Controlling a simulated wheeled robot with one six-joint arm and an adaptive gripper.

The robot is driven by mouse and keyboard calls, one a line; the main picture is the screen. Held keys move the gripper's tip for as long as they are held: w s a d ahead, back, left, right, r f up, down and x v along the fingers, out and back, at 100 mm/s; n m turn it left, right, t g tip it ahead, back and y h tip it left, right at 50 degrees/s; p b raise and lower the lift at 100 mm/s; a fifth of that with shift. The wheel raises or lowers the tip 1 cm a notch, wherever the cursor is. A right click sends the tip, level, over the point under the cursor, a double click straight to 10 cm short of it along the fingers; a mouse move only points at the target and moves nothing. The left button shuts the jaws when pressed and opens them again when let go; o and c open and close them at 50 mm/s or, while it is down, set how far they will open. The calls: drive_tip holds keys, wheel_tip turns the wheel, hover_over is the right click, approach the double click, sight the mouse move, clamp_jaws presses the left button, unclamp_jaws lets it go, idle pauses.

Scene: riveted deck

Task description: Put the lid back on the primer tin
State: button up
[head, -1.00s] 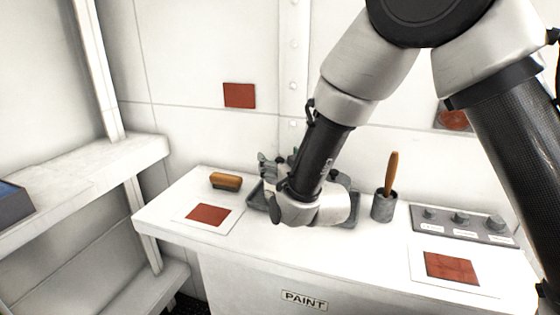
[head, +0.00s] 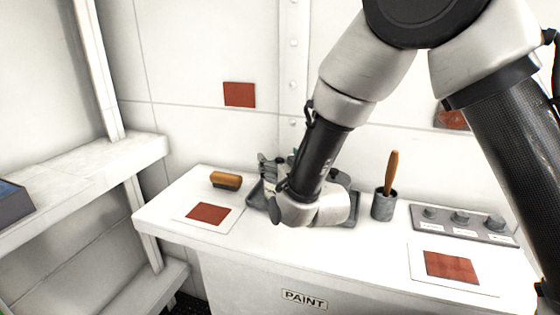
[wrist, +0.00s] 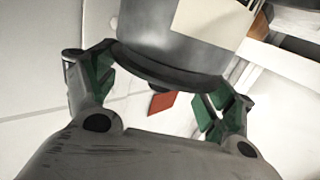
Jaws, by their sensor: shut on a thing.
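In the wrist view a grey cylindrical tin (wrist: 172,40) with a beige label (wrist: 208,20) is close in front of my gripper (wrist: 155,95). A dark round rim (wrist: 165,78), which looks like the lid, lies across the tin's end nearest me, between the green-padded fingers. My gripper is shut on it. I cannot tell whether the lid is seated or just over the tin.
On the white bench a brush (head: 226,180) and a red swatch (head: 208,214) are at left. A cup with a wooden-handled tool (head: 383,206), a panel of knobs (head: 463,223) and another swatch (head: 452,267) are at right. A shelf (head: 90,180) stands at far left.

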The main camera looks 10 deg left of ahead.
drive_tip(key=o, duration=0.8)
drive_tip(key=shift+r, duration=0.1)
drive_tip(key=shift+r, duration=3.45)
clamp_jaws()
drive_tip(key=shift+f, duration=0.15)
